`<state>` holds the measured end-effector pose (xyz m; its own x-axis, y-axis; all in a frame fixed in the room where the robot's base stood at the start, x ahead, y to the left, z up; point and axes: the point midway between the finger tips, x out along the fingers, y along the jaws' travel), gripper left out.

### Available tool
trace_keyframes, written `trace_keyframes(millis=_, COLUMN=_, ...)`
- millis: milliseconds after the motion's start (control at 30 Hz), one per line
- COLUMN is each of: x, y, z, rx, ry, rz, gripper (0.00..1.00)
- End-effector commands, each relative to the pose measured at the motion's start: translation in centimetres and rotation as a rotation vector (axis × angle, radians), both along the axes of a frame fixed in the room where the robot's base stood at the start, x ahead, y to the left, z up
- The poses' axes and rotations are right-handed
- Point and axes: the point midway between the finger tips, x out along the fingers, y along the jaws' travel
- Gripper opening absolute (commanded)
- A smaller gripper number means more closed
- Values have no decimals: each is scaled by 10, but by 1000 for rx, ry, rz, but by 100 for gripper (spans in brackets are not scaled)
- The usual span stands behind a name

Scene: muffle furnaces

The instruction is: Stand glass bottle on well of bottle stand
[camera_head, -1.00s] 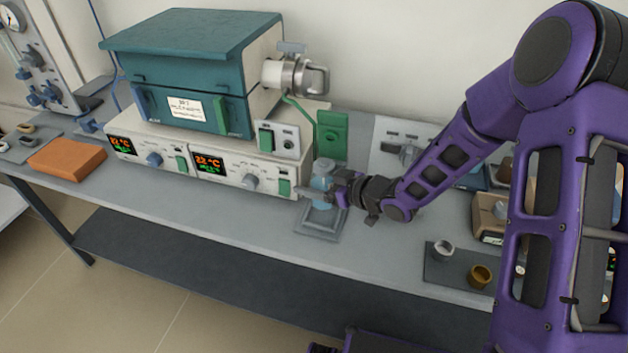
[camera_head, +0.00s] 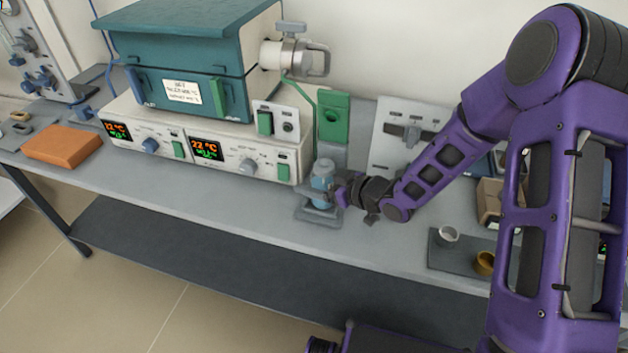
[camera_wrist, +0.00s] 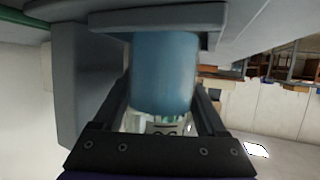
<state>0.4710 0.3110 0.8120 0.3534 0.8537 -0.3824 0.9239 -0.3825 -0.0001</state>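The blue glass bottle (camera_head: 322,182) is upright over the grey bottle stand (camera_head: 305,215) at the front edge of the bench. Its lower end is at the stand's well; whether it bears on the well cannot be told. My gripper (camera_head: 338,192) reaches in level from the right. In the wrist view the bottle (camera_wrist: 163,75) lies between the two fingers of my gripper (camera_wrist: 163,100), which press close to both its sides. The grey stand (camera_wrist: 155,18) crosses its far end at the top of that view.
A teal furnace (camera_head: 185,60) on white controllers (camera_head: 240,150) stands at the left, close to the stand. A green block (camera_head: 333,115) is behind. A dark tray (camera_head: 455,262) with small cups lies to the right. An orange slab (camera_head: 62,144) is far left.

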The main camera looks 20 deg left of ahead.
Motion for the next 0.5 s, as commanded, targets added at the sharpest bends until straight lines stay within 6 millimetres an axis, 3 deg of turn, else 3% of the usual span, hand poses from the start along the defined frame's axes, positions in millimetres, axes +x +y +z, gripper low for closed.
trace_keyframes(millis=33, x=0, y=0, z=1, rx=1, ry=-1, rz=0, gripper=83)
trace_keyframes(millis=133, x=0, y=0, z=1, rx=1, ry=-1, rz=0, gripper=100)
trace_keyframes(millis=500, x=-1, y=-8, z=3, rx=-2, ry=0, rz=-4, gripper=100)
